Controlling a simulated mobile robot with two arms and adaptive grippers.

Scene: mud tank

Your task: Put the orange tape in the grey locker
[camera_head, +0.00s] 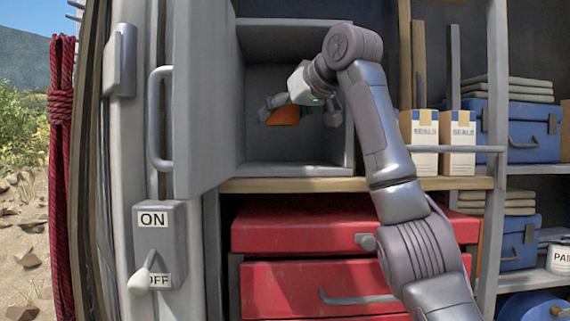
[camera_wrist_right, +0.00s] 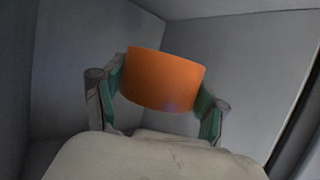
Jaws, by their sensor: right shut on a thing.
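The grey locker (camera_head: 300,170) stands open in the head view, with its door (camera_head: 205,100) swung out to the left. My right gripper (camera_head: 288,112) reaches into the locker from the right. It is shut on the orange tape (camera_head: 284,117), which shows as a small orange patch partly hidden behind the gripper. In the right wrist view the orange tape (camera_wrist_right: 164,79) sits between the two fingers, with grey locker walls around it. I cannot tell whether the tape touches the locker floor. My left gripper is not in view.
Red drawers (camera_head: 310,225) sit below the locker's wooden shelf. A switch box (camera_head: 160,243) marked ON and OFF is at left. Cartons labelled SEALS (camera_head: 458,138) and a blue case (camera_head: 525,125) stand right of my arm. The locker interior around the gripper looks empty.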

